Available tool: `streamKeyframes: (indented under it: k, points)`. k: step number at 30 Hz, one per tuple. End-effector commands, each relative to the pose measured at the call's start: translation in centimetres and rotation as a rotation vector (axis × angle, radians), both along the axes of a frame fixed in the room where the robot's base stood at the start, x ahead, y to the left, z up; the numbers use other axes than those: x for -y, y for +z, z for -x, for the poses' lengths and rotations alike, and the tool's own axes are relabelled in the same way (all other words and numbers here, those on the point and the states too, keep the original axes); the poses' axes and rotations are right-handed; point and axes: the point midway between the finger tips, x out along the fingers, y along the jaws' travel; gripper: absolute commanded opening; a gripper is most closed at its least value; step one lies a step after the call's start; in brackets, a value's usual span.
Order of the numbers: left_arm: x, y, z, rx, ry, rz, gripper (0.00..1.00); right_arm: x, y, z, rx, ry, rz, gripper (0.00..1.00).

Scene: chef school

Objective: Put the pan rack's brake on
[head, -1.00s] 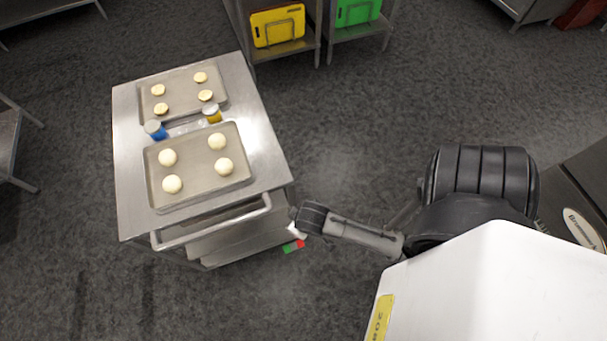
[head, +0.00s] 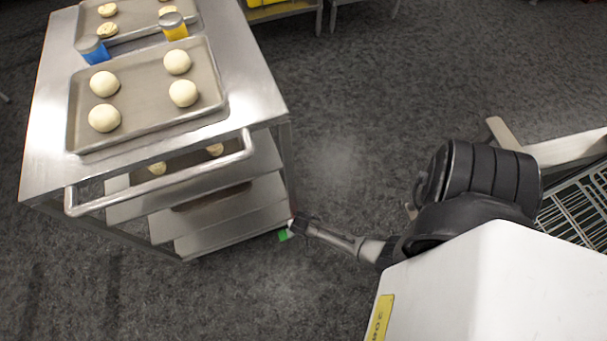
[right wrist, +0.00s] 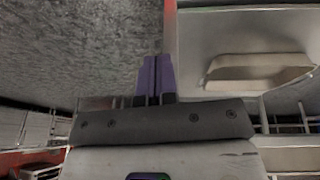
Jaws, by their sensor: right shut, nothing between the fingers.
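The pan rack (head: 50,140) is a steel trolley with a flat top, a push handle (head: 165,185) and lower shelves. A small brake tab (head: 284,235) shows green at the foot of its near right corner, with a trace of red beside it. My right gripper (head: 293,226) is low beside that corner and covers part of the tab. I cannot tell whether they touch. In the right wrist view its purple fingers (right wrist: 155,76) are closed together and empty, beside a pale metal panel (right wrist: 215,40). My left gripper is out of view.
On the rack's top are trays (head: 140,115) of dough balls, a blue-sided jar (head: 93,50) and a yellow-sided jar (head: 173,27). A wire rack (head: 580,210) stands at the right. The grey floor (head: 350,150) between is clear.

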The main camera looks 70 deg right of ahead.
Motion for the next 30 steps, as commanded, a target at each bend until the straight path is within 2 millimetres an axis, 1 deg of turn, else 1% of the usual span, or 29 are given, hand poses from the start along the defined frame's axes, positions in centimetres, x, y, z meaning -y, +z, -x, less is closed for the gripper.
streamKeyframes:
  k: [1, 3, 7, 12, 24, 26, 30]
  points:
    - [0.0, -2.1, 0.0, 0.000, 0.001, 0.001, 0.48, -0.2, -2.7, 0.0, 0.000, -0.015, -0.005, 0.00]
    - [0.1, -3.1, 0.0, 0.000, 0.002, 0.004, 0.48, -0.3, -4.3, 0.2, 0.000, -0.032, -0.010, 0.00]
    - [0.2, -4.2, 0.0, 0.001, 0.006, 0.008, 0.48, -0.4, -6.2, 0.4, 0.001, -0.052, -0.014, 0.00]
    - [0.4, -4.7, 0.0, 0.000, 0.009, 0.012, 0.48, -0.5, -7.0, 0.5, 0.002, -0.065, -0.018, 0.00]
    - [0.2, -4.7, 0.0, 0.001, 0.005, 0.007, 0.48, -0.5, -7.2, 0.5, 0.002, -0.065, -0.018, 0.00]
    - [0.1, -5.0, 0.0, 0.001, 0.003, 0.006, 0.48, -0.4, -7.5, 0.5, 0.001, -0.065, -0.017, 0.00]
    - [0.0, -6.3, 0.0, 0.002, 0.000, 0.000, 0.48, -0.1, -9.2, 0.3, 0.001, -0.064, -0.018, 0.00]
